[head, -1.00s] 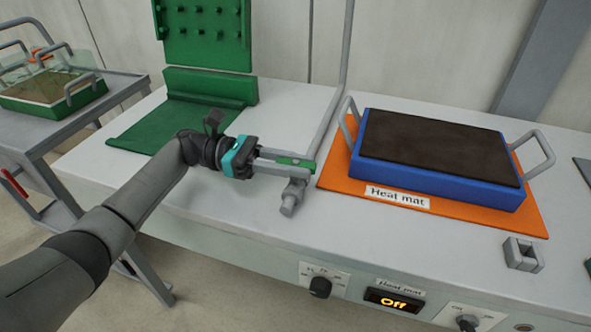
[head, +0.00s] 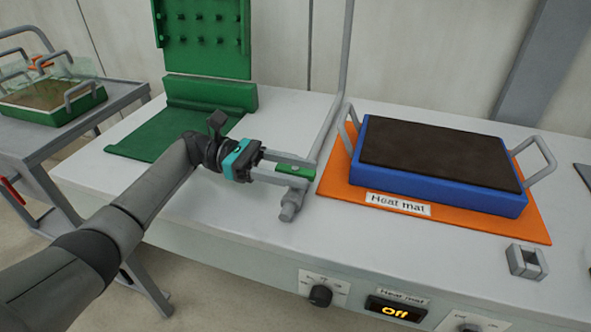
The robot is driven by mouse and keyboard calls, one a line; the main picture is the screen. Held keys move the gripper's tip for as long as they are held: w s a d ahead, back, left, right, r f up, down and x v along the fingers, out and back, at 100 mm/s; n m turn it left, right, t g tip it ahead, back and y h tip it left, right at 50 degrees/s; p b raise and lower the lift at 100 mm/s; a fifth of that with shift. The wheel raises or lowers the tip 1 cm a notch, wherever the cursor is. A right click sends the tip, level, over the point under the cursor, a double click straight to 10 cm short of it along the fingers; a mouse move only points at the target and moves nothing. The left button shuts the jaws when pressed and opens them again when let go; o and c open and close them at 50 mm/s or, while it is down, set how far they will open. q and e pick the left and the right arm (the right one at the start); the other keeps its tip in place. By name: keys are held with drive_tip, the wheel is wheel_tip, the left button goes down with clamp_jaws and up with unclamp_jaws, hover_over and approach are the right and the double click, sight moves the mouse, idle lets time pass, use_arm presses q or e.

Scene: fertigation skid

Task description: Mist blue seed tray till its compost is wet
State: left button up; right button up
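The blue seed tray (head: 430,187) sits on the orange heat mat (head: 335,185), with grey handles at both ends. Its compost (head: 440,152) is evenly dark brown; I see no spray over it. A grey pipe (head: 343,75) comes down left of the tray to a fitting (head: 291,205) on the bench. My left gripper (head: 300,174) is at this fitting, its fingers on either side of a small green piece (head: 290,169) that looks like a lever. I cannot tell whether they grip it. My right gripper is out of view.
A green pegboard stand (head: 205,95) stands at the back left. A cart (head: 75,135) at far left holds a green tray (head: 60,112) with a clear cover. A grey bracket (head: 525,262) stands at right.

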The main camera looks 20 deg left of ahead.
use_arm(q)
drive_tip(key=a, duration=0.9)
drive_tip(key=shift+w+a, duration=0.3)
drive_tip(key=shift+a, duration=0.1)
drive_tip(key=a+b, duration=0.1)
drive_tip(key=a, duration=0.2)
drive_tip(key=shift+a+f+b, duration=0.1)
drive_tip(key=shift+f+b, duration=0.05)
drive_tip(key=shift+b, duration=0.2)
drive_tip(key=a+b, duration=0.1)
drive_tip(key=b, duration=0.1)
drive_tip(key=shift+w+a+b, duration=0.1)
drive_tip(key=shift+a+b, duration=0.2)
drive_tip(key=shift+b, duration=0.1)
drive_tip(key=shift+a+b, duration=0.35)
drive_tip(key=shift+b, duration=0.1)
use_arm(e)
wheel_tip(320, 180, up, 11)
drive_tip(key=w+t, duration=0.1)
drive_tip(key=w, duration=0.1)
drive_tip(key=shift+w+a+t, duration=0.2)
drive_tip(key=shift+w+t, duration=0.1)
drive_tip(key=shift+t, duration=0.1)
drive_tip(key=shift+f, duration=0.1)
